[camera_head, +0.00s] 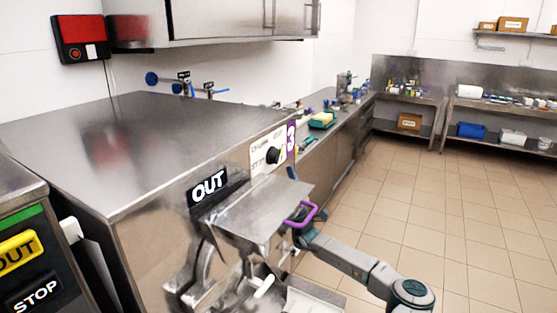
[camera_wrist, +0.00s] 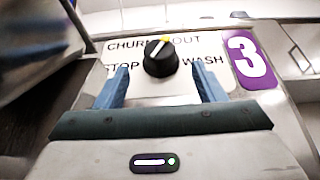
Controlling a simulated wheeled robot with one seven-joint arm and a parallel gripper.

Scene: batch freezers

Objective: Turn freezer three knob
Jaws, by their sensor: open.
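The freezer three knob (camera_wrist: 158,57) is a round black dial on a white label plate (camera_wrist: 215,80) in the wrist view. The plate reads CHURN, OUT, STOP and WASH, with a purple 3 sign (camera_wrist: 249,60) to its right. A yellow mark shows at the knob's upper edge, near the start of OUT. My gripper (camera_wrist: 159,72) is open, its two blue fingers on either side of the knob with gaps visible; I cannot tell how far short of the panel they are. The knob (camera_head: 273,155) also shows in the head view, with one blue fingertip below and right of it.
Another machine with a STOP button (camera_head: 35,293) stands at the left. The tiled floor (camera_head: 440,220) at the right is clear.

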